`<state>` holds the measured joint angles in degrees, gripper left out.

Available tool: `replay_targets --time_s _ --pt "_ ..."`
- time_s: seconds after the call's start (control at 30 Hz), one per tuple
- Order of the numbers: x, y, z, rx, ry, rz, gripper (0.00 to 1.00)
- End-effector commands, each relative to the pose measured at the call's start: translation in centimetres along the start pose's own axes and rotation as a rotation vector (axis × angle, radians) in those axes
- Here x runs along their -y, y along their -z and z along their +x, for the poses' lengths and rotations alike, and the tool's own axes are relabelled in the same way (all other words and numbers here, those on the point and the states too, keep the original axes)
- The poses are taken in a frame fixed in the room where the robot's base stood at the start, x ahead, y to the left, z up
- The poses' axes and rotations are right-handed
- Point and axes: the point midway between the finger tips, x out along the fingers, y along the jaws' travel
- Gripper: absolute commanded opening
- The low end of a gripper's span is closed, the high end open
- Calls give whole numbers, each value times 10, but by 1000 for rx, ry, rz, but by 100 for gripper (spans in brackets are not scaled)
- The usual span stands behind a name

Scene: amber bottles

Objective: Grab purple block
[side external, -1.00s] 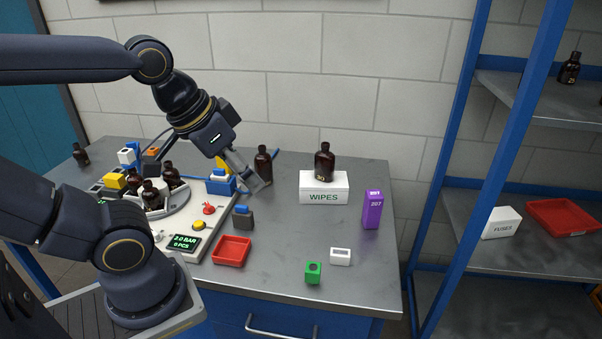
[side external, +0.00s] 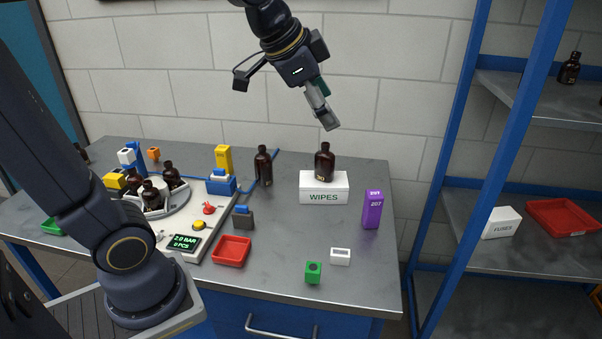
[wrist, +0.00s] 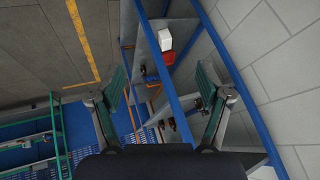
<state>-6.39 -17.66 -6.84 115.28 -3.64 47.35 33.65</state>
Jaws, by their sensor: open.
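The purple block (side external: 372,209) is a tall upright box marked 207. It stands on the grey table near its right edge, right of the white WIPES box. My gripper (side external: 331,124) is raised in the air above the WIPES box and the bottle on it, up and left of the purple block and well apart from it. In the wrist view my gripper (wrist: 163,100) shows its two fingers spread wide with nothing between them. The wrist view looks toward the shelf and floor; I cannot make out the purple block there.
An amber bottle (side external: 325,162) stands on the WIPES box (side external: 324,196); another bottle (side external: 263,166) stands to its left. A white block (side external: 340,257), a green block (side external: 313,273) and a red tray (side external: 231,251) lie toward the front. A blue-framed shelf (side external: 436,150) rises right of the table.

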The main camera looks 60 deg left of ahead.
Motion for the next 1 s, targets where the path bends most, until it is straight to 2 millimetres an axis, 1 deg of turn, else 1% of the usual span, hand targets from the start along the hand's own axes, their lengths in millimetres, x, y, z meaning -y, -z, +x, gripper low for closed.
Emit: replay_targets --time_s 0.03,0.07,0.1,0.17,0.2,0.23,0.27,0.3,0.37,0.4,0.5,0.6,0.7,0.77,0.83,1.0 --pt "14 16 21 14 -17 30 77" --pt "22 24 33 17 -26 51 77" --pt "33 34 51 22 -41 74 77" --pt "49 45 82 29 -69 97 77" --pt "60 50 103 33 -89 105 77" --pt "67 51 120 36 -106 107 77" --pt "74 51 137 40 -121 105 77" --pt "83 49 159 44 -143 96 77" --pt "94 42 191 53 -175 71 77" --pt "100 35 210 61 -197 46 77" --pt "106 14 250 87 -245 -14 77" --pt "106 -9 274 117 -283 -55 77" --pt "105 -24 287 136 -299 -78 77" --pt "105 -26 293 138 -298 -82 77" --pt "100 -28 305 138 -298 -81 77" --pt "88 -33 344 139 -298 -80 77"
